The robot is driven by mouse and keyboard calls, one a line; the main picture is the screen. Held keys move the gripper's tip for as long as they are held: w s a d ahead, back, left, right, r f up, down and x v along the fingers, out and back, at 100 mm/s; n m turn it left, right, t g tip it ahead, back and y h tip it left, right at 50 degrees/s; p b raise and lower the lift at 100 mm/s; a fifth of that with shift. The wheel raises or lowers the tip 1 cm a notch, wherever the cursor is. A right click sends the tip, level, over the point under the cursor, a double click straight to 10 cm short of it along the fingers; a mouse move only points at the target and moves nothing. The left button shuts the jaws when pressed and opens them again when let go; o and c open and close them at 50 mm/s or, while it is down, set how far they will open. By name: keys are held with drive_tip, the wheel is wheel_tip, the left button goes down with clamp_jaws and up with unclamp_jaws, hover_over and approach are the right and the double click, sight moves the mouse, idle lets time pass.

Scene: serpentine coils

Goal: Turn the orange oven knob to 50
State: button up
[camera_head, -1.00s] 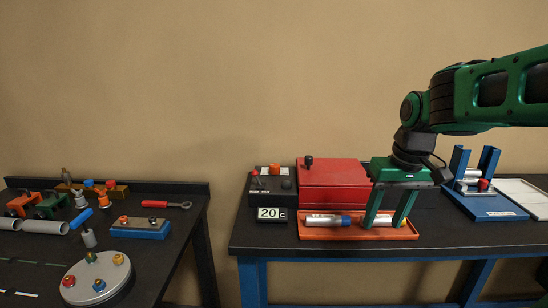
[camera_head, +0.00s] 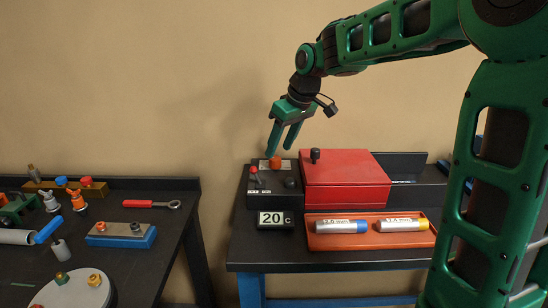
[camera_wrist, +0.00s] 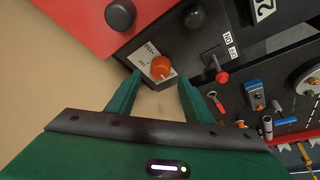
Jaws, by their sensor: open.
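The orange oven knob (camera_head: 275,162) sits on a pale label plate on top of the black control box (camera_head: 270,193). In the wrist view the knob (camera_wrist: 161,67) lies just beyond and between my fingertips. My gripper (camera_head: 280,152) is open and empty, fingers pointing down at the knob; it also shows in the wrist view (camera_wrist: 160,85). I cannot tell whether a finger touches the knob. The display (camera_head: 274,219) in front of the box reads 20 C.
A red-handled lever (camera_head: 254,170) and a dark round knob (camera_head: 291,183) are on the same box. The red oven box (camera_head: 345,182) stands right beside it. An orange tray (camera_head: 370,241) with two cylinders lies in front. A second table with tools is at left.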

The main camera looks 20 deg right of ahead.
sight(276, 158)
drive_tip(key=shift+x, duration=2.2)
drive_tip(key=shift+s, duration=0.1)
drive_tip(key=c, duration=1)
